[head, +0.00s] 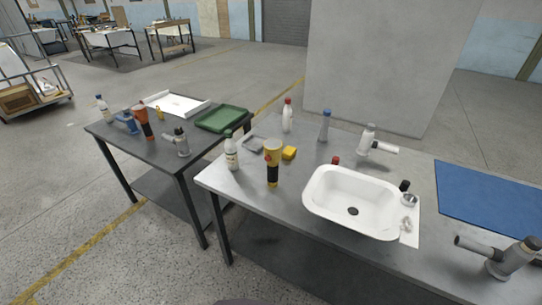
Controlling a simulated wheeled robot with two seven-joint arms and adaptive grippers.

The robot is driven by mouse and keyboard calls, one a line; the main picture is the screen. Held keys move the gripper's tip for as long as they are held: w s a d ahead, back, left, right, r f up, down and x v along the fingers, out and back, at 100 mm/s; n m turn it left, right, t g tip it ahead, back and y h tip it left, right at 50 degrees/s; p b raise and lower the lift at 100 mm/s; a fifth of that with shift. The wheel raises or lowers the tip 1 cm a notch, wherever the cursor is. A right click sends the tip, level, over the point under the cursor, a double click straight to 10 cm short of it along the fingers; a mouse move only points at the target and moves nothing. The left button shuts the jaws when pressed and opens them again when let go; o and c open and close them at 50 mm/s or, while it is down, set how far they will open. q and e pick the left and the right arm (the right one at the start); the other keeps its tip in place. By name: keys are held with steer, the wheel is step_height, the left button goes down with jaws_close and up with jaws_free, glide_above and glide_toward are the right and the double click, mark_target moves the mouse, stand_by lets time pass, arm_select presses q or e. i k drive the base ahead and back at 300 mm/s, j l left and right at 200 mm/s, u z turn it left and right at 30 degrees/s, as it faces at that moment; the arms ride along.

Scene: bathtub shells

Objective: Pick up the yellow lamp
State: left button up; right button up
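The yellow lamp (272,152) stands upright on the near grey table (225,178), towards its left end. It has a wide yellow head on top, with a small red mark, and a black handle below. It stands between a white bottle (231,153) on its left and a small yellow block (289,153) just behind it on its right. Neither of my grippers is in view.
A white basin (325,205) sits right of the lamp. Grey fittings (368,140) (512,259), a blue mat (490,198) and bottles (287,116) share the table. A pillar (385,65) stands behind.

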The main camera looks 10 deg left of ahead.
mark_target(273, 147)
steer(key=i+j+z, duration=0.15)
steer(key=j+z, duration=0.15)
steer(key=j, duration=0.55)
steer(key=j+z, duration=0.3)
steer(key=j, duration=0.55)
steer(key=i, duration=0.05)
